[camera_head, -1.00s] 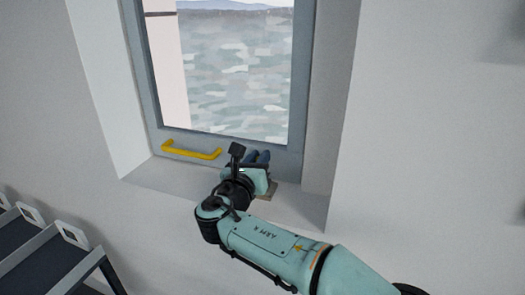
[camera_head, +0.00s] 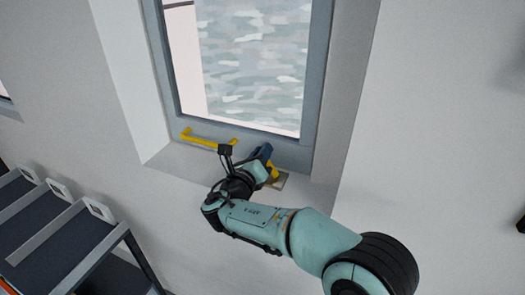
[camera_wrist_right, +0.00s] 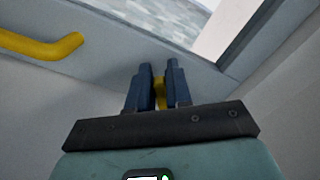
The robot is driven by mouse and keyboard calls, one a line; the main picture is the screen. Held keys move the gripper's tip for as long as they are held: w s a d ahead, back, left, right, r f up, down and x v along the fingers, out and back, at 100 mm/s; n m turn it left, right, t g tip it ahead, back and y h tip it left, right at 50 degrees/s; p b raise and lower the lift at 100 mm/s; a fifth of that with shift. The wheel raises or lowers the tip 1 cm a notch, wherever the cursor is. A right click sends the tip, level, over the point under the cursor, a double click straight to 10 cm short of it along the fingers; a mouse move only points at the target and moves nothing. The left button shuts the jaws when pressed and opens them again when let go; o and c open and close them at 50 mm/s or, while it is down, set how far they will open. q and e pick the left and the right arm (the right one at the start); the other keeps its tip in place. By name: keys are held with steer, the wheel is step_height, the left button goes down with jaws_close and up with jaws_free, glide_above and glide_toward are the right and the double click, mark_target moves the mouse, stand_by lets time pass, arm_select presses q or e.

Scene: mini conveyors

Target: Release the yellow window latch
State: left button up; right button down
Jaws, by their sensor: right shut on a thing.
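My right gripper (camera_head: 262,154) is at the lower right of the window frame, by the sill. In the right wrist view its two dark blue fingers (camera_wrist_right: 158,88) are closed on the yellow latch (camera_wrist_right: 161,94), of which a narrow strip shows between them. In the head view part of the yellow latch (camera_head: 273,173) shows beside the fingers, at a small tan plate on the sill. The rest of it is hidden by the gripper. My left gripper is not in view.
A yellow bar handle (camera_head: 207,140) is on the bottom rail of the window (camera_head: 255,75), left of my gripper; it also shows in the wrist view (camera_wrist_right: 42,46). The recess walls flank the sill (camera_head: 185,160). A dark conveyor (camera_head: 65,240) stands at lower left.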

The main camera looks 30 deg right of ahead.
steer(key=c, duration=1.1)
jaws_free()
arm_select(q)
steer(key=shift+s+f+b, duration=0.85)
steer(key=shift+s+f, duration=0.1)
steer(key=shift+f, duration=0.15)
arm_select(e)
steer(key=v, duration=1.3)
steer(key=shift+s+a, duration=0.15)
